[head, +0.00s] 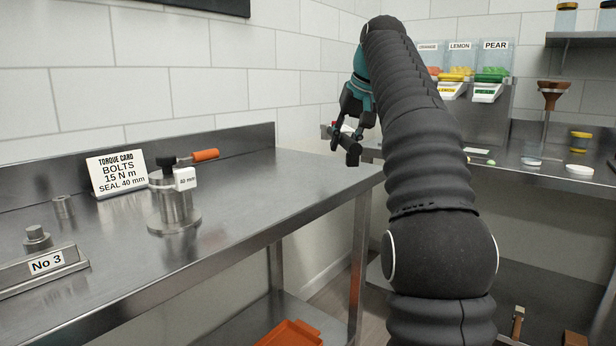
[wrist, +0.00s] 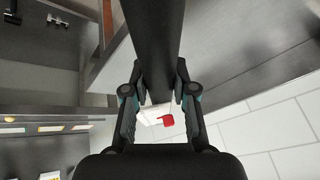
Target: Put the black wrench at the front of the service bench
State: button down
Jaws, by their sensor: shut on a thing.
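My gripper (head: 346,126) hangs above the far right end of the steel bench (head: 270,185) at left in the head view. It is shut on the black wrench (head: 352,151), whose dark end sticks out below the fingers toward the camera. In the wrist view the thick black shaft of the wrench (wrist: 155,45) runs from the top edge down between the two fingers of my gripper (wrist: 158,92).
The bench holds a torque card (head: 117,174), a steel cylinder fixture (head: 174,207) with an orange handle (head: 205,155), and a "No 3" block (head: 46,264). Its right part is bare. An orange tray (head: 291,334) sits below. A counter with gummy dispensers (head: 490,65) stands at right.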

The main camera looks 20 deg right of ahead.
jog(key=w+a+f, duration=0.1)
jog(key=a, duration=0.1)
jog(key=w+a+f, duration=0.1)
jog(key=a+f, duration=0.1)
jog(key=w+a+f, duration=0.1)
jog(key=a, duration=0.1)
jog(key=shift+w+a+f, duration=0.25)
jog(key=shift+a, duration=0.1)
jog(key=shift+a+f, duration=0.1)
jog(key=shift+f, duration=2)
jog(key=c, duration=0.9)
grip_release()
jog(key=shift+c, duration=0.2)
jog(key=v, duration=1.2)
